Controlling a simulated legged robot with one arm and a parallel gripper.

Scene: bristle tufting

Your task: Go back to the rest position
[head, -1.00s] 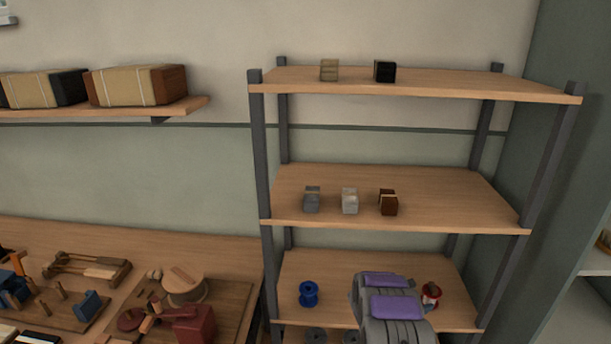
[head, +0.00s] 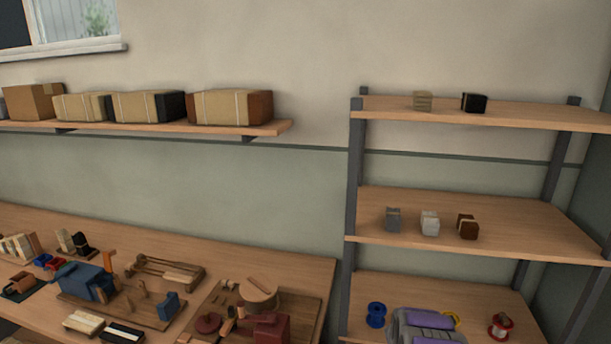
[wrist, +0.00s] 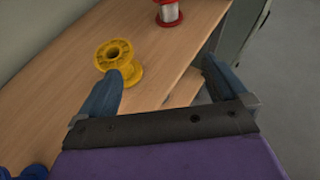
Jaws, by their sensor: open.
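My gripper (wrist: 165,85) is open in the wrist view, with its two blue-grey fingers apart and nothing between them. The left finger overlaps the near side of a yellow spool (wrist: 118,56) in that view; I cannot tell whether they touch. In the head view my purple and grey arm shows low in front of the shelving unit (head: 375,258), and the fingers are hidden.
Small bundles stand on the upper shelves, such as a grey one (head: 393,219) and a black one (head: 474,102). A workbench (head: 225,256) with tools and wooden boards is at left. A wall shelf (head: 268,128) above it holds boxes. The shelf's right edge drops to floor.

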